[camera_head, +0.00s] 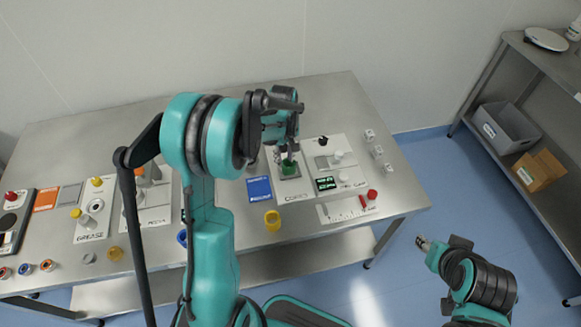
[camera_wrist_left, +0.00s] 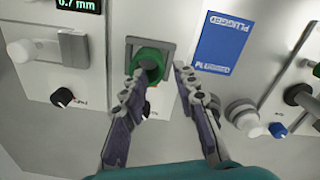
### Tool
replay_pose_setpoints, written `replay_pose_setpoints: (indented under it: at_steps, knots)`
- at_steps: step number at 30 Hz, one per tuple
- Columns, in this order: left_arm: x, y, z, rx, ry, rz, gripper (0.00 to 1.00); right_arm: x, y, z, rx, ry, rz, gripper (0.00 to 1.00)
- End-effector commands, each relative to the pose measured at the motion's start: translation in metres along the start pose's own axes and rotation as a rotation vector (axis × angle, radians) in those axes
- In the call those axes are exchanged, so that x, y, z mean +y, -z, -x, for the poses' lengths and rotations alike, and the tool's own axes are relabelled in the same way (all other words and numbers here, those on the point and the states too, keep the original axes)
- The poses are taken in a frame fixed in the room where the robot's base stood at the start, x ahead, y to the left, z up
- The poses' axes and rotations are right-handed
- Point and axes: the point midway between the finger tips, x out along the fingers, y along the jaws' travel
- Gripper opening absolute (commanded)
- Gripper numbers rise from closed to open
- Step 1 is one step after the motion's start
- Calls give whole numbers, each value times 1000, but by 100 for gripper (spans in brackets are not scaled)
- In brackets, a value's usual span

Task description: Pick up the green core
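The green core (camera_head: 289,168) sits on a dark square plate on the white panel marked "CORES". In the left wrist view the green core (camera_wrist_left: 151,62) appears as a thick green ring just ahead of the fingertips. My left gripper (camera_head: 287,149) points down above it from behind my arm. In the left wrist view my left gripper (camera_wrist_left: 160,76) has its two fingers apart with nothing held between them. The left finger's tip overlaps the core's lower edge in that view; I cannot tell whether they touch. My right gripper (camera_head: 425,243) is at lower right, off the table, its fingers too small to read.
A blue card (camera_head: 259,189) and a yellow cup (camera_head: 272,220) are left of the core. White cubes (camera_head: 376,152) and a red cap (camera_head: 372,194) are at right. In the wrist view, white and dark knobs (camera_wrist_left: 245,115) stand on the right-hand panel. A side shelf (camera_head: 490,95) holds bins.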

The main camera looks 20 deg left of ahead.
Motion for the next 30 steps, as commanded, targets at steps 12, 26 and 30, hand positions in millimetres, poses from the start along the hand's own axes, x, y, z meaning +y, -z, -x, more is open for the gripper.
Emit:
replay_pose_setpoints:
  at_steps: [12,26,30]
  knots:
    - [0,5,-53,1,-1,-2,29,0,-14,-19,0,0,0,40]
    - [-1,4,-53,1,-1,-2,0,0,-13,-18,0,0,0,40]
    - [-1,4,-53,1,-1,-2,0,0,-13,-18,0,0,0,40]
